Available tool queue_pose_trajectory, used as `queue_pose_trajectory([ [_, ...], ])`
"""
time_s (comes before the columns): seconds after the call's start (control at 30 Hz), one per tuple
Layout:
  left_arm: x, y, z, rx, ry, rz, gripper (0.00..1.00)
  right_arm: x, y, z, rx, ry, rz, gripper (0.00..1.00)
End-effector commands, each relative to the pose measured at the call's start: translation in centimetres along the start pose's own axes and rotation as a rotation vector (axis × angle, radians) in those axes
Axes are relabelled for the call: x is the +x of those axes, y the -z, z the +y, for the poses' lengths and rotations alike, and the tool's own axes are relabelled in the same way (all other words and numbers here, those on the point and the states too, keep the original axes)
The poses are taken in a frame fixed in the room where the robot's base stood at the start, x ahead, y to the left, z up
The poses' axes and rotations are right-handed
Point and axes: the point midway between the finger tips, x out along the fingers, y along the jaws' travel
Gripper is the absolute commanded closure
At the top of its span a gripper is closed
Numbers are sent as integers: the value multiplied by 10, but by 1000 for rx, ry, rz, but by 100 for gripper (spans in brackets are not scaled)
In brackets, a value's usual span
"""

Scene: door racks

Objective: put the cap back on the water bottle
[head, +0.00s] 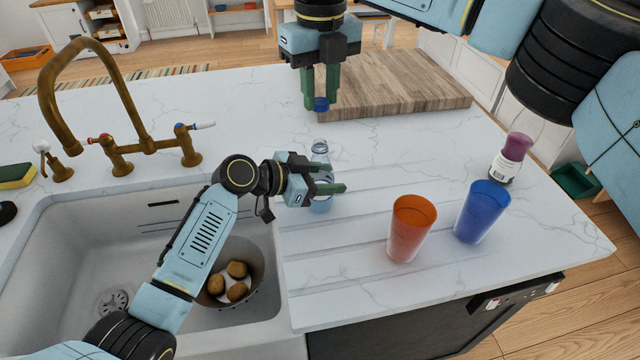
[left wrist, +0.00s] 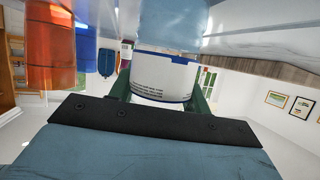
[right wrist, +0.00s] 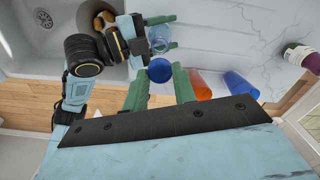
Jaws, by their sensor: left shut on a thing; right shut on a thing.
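The clear water bottle (head: 320,148) stands upright on the counter. My left gripper (head: 338,190) is shut around its body from the left, and in the left wrist view the bottle's white label (left wrist: 160,82) lies between the fingers. My right gripper (head: 321,98) points down above and slightly behind the bottle, shut on the blue cap (head: 321,104). In the right wrist view the cap (right wrist: 159,70) sits between the green fingertips, apart from the bottle (right wrist: 160,38). The bottle's open neck shows in the head view below the cap.
An orange cup (head: 411,228) and a blue cup (head: 482,212) stand right of the bottle. A purple-topped bottle (head: 510,160) is near the right edge. A wooden board (head: 400,85) lies behind. The sink (head: 80,240) holds a bowl (head: 258,270); a brass tap (head: 110,100) rises behind it.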

Motion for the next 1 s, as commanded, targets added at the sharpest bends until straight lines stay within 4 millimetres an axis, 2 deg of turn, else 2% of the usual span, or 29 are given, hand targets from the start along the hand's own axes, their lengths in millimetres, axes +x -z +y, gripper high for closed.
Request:
queue_pose_trajectory([
  [0.1,0,0,0,0,0,0,94,0,0,0,0,0,0,94],
  [0.37,0,0,0,0,1,0,95,2,0,0,0,0,0,94],
  [0.47,0,0,0,0,1,0,95,11,0,0,-1,0,-3,94],
  [0.7,0,0,0,0,1,1,95,46,2,0,0,-1,-14,94],
  [1.0,0,0,0,0,0,1,95,49,1,0,0,0,-19,94],
])
